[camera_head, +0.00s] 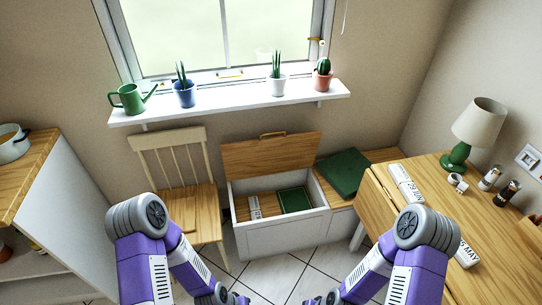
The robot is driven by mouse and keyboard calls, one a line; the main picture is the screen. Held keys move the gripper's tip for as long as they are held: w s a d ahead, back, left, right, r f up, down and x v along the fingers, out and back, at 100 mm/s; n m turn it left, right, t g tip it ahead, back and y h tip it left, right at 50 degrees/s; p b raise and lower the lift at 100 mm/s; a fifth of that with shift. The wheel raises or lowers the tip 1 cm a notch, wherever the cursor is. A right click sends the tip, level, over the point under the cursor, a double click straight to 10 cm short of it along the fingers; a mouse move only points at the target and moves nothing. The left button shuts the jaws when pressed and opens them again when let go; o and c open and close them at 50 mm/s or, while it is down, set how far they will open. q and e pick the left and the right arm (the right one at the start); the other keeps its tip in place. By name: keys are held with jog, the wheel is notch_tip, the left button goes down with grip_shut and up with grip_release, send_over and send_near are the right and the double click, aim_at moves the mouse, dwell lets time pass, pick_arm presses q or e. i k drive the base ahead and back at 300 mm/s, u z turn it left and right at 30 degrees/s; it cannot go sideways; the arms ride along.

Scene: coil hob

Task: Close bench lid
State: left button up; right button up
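The storage bench (283,239) is a white box against the back wall below the window. Its wooden lid (272,155) stands open, tilted up toward the wall, with a brass handle (272,134) on its top edge. Inside lie a green item (294,200) and a small white item (255,207). My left gripper (241,299) and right gripper (310,300) are low at the bottom edge, in front of the bench and apart from it. Both are mostly cut off, so their fingers do not show clearly.
A wooden chair (190,199) stands left of the bench. A dark green cushion (343,172) lies on the wooden seat to the right. A wooden table (437,190) with a lamp stands at the right. A sill with several pots hangs above. Tiled floor is clear in front.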

aim_at(256, 158)
jog(key=z, duration=0.8)
jog(key=i, duration=1)
jog(key=u, duration=0.35)
